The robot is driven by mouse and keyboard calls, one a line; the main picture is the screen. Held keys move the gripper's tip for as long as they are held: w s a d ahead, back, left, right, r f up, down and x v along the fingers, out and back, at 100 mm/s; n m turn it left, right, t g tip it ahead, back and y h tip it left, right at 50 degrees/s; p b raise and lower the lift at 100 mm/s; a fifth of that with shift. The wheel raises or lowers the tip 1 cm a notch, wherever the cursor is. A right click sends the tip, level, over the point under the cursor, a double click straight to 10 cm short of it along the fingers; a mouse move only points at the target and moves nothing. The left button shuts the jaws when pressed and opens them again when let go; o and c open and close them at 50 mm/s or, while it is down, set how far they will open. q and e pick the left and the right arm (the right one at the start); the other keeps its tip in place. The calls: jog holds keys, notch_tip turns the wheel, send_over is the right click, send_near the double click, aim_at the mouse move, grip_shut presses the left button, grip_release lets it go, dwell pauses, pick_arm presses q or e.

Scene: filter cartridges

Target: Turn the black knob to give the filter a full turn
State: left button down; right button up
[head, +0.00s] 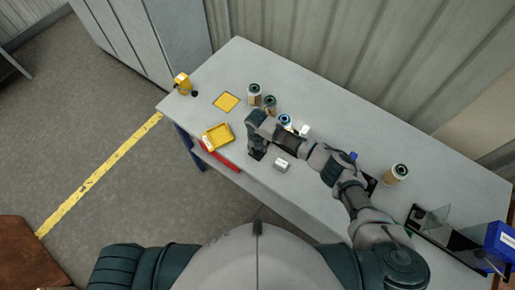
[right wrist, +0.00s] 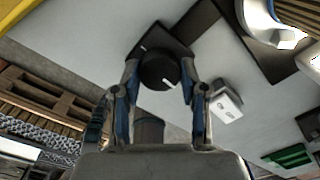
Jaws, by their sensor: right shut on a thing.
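The black knob (right wrist: 160,70) shows in the right wrist view, round with white marks, on a dark base plate. My right gripper (right wrist: 159,72) has one finger on each side of the knob and is shut on it. In the head view the right gripper (head: 257,153) points down at the table's front edge and hides the knob. A filter with a blue top (head: 286,121) stands just behind my right arm, its lower part hidden. Part of a pale cylinder (right wrist: 262,22) shows at the top right of the wrist view. My left gripper is out of view.
A yellow tray (head: 217,137) lies left of the gripper. A small grey box (head: 281,165) sits close to its right. The grey table (head: 330,100) is clear at the back.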

jog(key=shift+w+r, duration=0.3)
jog(key=o, duration=1)
jog(key=shift+o, duration=0.7)
jog(key=shift+a+f, duration=0.1)
jog(key=shift+f, duration=0.1)
jog(key=shift+s, duration=0.1)
jog(key=shift+r, duration=0.25)
notch_tip(320, 180, up, 11)
jog(key=shift+a+r, duration=0.15)
jog(key=shift+r, duration=0.05)
